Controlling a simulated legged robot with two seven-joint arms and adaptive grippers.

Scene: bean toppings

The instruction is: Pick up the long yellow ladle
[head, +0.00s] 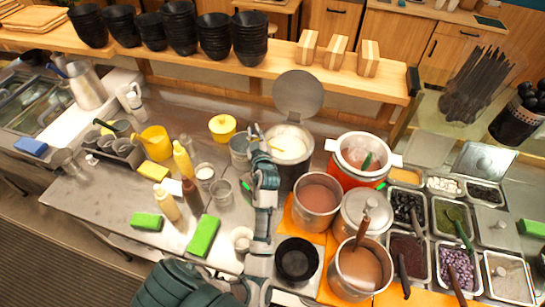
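A thin yellow piece, which looks like part of the long yellow ladle (276,149), shows at the left rim of a steel pot (293,157) with white contents. Most of the ladle is hidden or too small to make out. My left arm reaches up from the bottom of the head view. My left gripper (262,137) is at the pot's left side, right beside the yellow piece. I cannot tell whether its fingers are open or closed on it. My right gripper is not in view.
A round lid (298,94) stands raised behind the pot. A red cooker (345,176) and a brown-filled pot (316,203) stand to the right. A black bowl (296,260) is near the front. Topping trays fill the right.

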